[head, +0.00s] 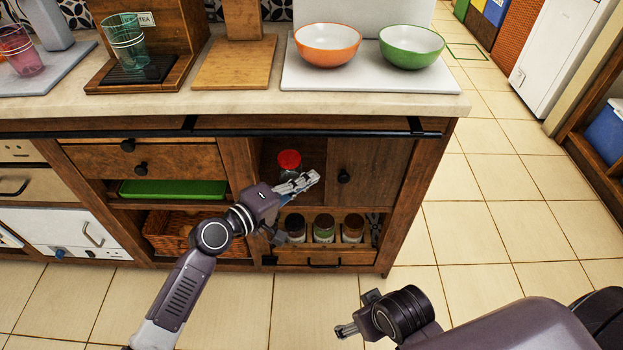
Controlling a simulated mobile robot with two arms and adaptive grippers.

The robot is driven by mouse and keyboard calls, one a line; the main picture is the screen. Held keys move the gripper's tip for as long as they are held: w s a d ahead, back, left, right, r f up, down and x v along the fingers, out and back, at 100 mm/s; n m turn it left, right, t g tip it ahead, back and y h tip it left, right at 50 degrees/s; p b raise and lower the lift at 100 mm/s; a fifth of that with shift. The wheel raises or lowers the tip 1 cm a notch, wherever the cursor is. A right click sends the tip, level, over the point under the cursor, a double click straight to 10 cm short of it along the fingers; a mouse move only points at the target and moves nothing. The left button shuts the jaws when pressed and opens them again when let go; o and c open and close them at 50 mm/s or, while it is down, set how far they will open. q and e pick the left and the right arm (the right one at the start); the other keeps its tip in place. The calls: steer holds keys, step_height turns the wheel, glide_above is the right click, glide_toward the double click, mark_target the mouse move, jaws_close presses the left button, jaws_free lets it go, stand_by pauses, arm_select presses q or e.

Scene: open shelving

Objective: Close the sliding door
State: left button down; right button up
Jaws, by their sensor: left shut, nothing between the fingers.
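The sliding door (380,172) is a brown wooden panel with a round black knob (344,177) near its left edge. It covers the right part of the upper cabinet compartment. The left part is open, and a red-lidded jar (289,160) shows inside. My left gripper (308,181) is shut and empty in front of this opening, left of the knob and apparently apart from it. It hides the lower part of the jar. My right gripper (346,330) is low in front of the cabinet, over the floor, far from the door; its finger state is unclear.
A black rail (300,133) runs under the countertop (230,104). An orange bowl (327,45) and a green bowl (411,47) stand above. Several spice jars (323,228) sit on the shelf below the opening. The tiled floor to the right is clear.

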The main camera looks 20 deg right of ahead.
arm_select(q)
steer(key=v, duration=0.9)
steer(key=shift+s+d+p, duration=0.15)
steer(key=shift+s+p, duration=0.05)
steer(key=shift+p, duration=0.15)
arm_select(e)
steer(key=f, duration=0.3)
steer(key=shift+d+f, duration=0.1)
steer(key=shift+d, duration=0.15)
